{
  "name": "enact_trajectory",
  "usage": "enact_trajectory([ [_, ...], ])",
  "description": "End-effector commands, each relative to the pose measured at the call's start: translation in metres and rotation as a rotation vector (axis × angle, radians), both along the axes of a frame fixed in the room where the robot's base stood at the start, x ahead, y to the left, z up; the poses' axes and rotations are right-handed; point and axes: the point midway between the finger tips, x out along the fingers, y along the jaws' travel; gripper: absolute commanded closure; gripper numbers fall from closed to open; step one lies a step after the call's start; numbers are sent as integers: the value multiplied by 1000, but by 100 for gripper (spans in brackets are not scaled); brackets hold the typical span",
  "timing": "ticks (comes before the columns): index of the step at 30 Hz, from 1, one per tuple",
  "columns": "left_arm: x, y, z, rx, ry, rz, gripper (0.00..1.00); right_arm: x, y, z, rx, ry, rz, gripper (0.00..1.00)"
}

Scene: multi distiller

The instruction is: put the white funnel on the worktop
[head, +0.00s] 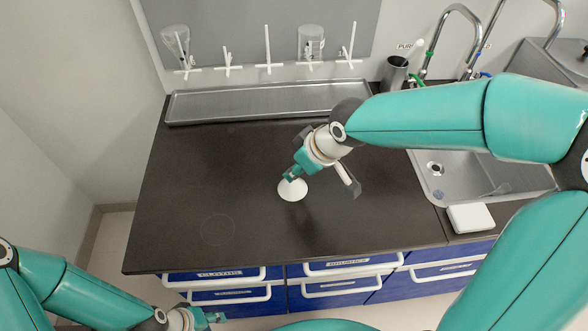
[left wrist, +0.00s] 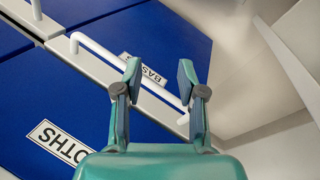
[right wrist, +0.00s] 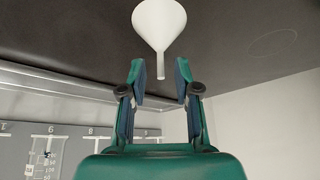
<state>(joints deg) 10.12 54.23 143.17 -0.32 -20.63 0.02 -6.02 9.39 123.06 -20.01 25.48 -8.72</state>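The white funnel (head: 292,190) rests on the dark worktop (head: 215,170), wide mouth down and stem up. My right gripper (head: 293,174) is just above it in the head view and partly covers its stem. In the right wrist view the funnel (right wrist: 159,22) is beyond the fingertips. Its stem end is level with the gap between the right fingertips (right wrist: 160,72), which are apart and appear not to touch it. My left gripper (left wrist: 159,72) is open and empty, low in front of the blue drawers at the front left.
A metal tray (head: 265,99) runs along the back under a peg rack holding glassware. A sink (head: 473,180) with taps is at the right, with a white box (head: 470,217) before it. Blue drawers (head: 228,283) with white handles are below. The worktop's left half is clear.

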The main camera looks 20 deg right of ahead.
Motion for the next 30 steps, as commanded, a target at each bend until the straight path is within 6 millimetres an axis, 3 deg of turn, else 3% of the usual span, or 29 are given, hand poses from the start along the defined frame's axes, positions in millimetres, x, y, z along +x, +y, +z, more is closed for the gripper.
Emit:
enact_trajectory([
  [9, 0, 0, 2, 0, 0, 0, 60, -26, -14, 59, 1, -5, -1, 68],
  [15, 0, 0, 3, 0, 0, 0, 60, -37, -20, 82, 0, -2, 0, 68],
  [30, 0, 0, 3, 0, 0, 0, 60, -41, -22, 87, 0, 1, -1, 68],
])
